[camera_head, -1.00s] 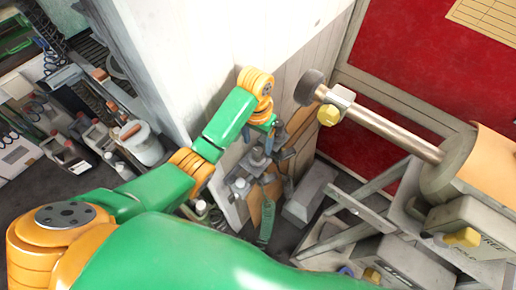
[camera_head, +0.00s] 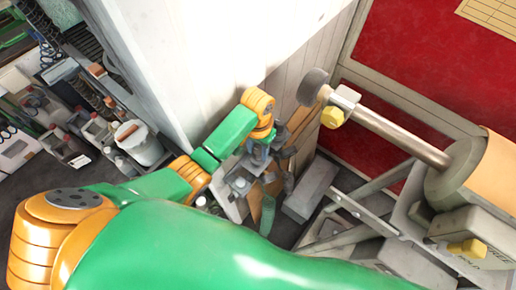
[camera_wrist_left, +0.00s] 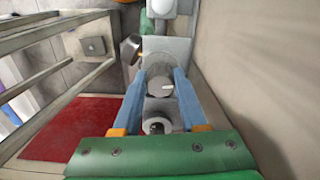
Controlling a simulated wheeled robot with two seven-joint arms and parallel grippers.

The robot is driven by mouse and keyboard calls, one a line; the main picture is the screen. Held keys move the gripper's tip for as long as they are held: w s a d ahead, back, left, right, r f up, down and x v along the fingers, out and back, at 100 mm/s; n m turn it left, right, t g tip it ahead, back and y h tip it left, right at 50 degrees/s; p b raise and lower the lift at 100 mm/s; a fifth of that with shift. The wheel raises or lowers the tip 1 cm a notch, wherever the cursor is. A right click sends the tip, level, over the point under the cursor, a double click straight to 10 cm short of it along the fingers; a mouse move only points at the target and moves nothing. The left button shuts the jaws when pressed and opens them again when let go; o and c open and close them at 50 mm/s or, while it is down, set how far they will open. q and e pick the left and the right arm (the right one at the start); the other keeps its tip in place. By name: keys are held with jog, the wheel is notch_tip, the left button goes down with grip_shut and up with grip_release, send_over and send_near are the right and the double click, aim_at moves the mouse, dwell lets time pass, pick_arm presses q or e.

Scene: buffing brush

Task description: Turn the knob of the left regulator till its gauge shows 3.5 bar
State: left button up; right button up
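My left gripper (camera_head: 262,152) reaches down beside the white wall panel in the head view, among small grey fittings. In the left wrist view its two blue fingers (camera_wrist_left: 160,78) stand on either side of a grey round part (camera_wrist_left: 160,88), which looks like a regulator knob. It fills most of the gap, and I cannot tell if the fingers press on it. A small round fitting with a dark centre (camera_wrist_left: 157,125), possibly the gauge, sits nearer the wrist. No reading or needle can be made out. My right gripper is not in view.
The white wall (camera_head: 215,60) rises beside the gripper. A cluttered bench with a white bucket (camera_head: 140,145) is at the left.

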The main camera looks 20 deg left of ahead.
pick_arm(q)
grip_shut()
jog(key=m, duration=0.4)
jog(key=shift+m, duration=0.3)
jog(key=o, duration=0.6)
grip_release()
jog(key=o, duration=0.4)
jog(key=shift+w+f, duration=0.1)
jog(key=shift+c, duration=0.2)
jog(key=shift+w+d, duration=0.1)
jog(key=shift+w, duration=0.05)
